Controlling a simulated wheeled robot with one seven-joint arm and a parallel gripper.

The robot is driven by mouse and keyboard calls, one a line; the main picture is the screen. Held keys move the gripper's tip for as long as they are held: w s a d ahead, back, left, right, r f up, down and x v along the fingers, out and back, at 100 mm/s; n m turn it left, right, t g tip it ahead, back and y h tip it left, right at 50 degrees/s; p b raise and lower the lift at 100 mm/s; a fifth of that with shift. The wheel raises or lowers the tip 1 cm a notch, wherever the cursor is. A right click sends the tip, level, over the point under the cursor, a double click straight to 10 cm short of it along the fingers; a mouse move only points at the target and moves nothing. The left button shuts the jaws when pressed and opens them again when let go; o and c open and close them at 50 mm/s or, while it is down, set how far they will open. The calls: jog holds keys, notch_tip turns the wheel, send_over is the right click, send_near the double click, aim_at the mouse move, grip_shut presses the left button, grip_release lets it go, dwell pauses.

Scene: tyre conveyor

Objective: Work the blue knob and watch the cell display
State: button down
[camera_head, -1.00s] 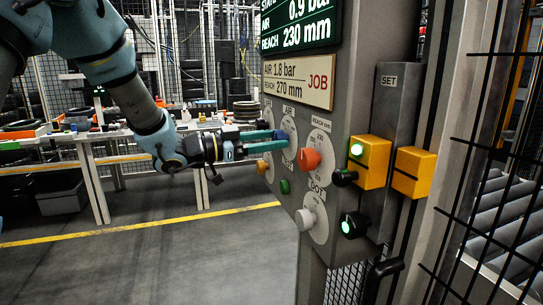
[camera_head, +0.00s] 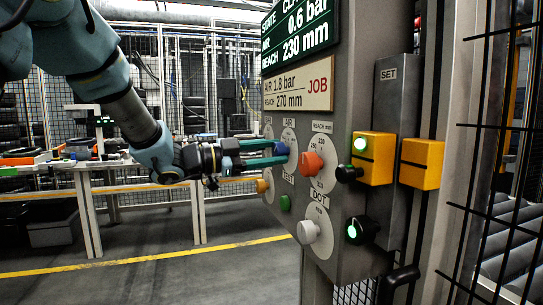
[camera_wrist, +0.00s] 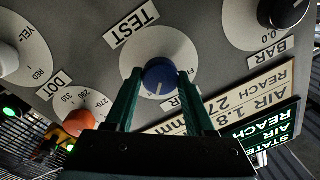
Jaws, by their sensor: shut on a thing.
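The blue knob (camera_head: 281,149) is on the AIR dial of the grey panel, and it also shows in the wrist view (camera_wrist: 160,77). My gripper (camera_head: 279,154) reaches in from the left, its two teal fingers shut on the knob's sides. In the wrist view the knob's white pointer line shows between the fingertips. The green cell display (camera_head: 298,32) at the top reads AIR 0.6 bar and REACH 230 mm; its STATE line is partly cut off. The job card (camera_head: 298,85) below it reads AIR 1.8 bar, REACH 270 mm.
An orange-red REACH knob (camera_head: 312,163) is right of the blue knob. A white DOT knob (camera_head: 308,231), green button (camera_head: 285,203) and orange knob (camera_head: 262,186) sit lower. A yellow box (camera_head: 373,158) with a lit green button juts out at right. Black mesh stands far right.

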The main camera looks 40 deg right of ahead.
jog(key=shift+c, duration=1.3)
grip_release()
jog(key=shift+a, duration=0.1)
jog(key=b+v, duration=0.2)
jog(key=v, duration=0.8)
jog(key=shift+a, duration=0.3)
jog(key=shift+w, duration=0.1)
